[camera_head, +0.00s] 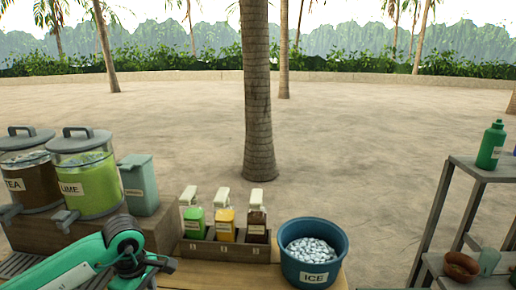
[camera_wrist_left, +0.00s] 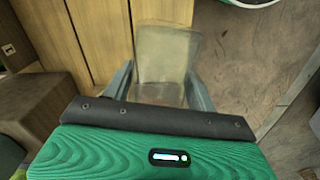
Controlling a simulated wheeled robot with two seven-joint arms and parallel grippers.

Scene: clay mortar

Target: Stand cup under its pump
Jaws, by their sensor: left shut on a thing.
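In the left wrist view a translucent, tan-tinted cup (camera_wrist_left: 166,52) stands between the two grey fingers of my left gripper (camera_wrist_left: 160,88), which is shut on it. My green left arm crosses the lower left of the head view; its fingers and the cup are out of that view. Three pump bottles stand side by side in a wooden rack: a green one (camera_head: 194,222), a yellow one (camera_head: 226,222) and a dark brown one (camera_head: 257,224). They have pale pump heads and small labels. My right gripper is not in view.
The tea dispenser (camera_head: 30,180) and lime dispenser (camera_head: 88,178) stand left of the rack, beside a teal box (camera_head: 139,187). A blue ice tub (camera_head: 314,268) stands right of it. A grey shelf (camera_head: 485,172) at far right holds a green bottle (camera_head: 491,145) and a brown bowl (camera_head: 461,267).

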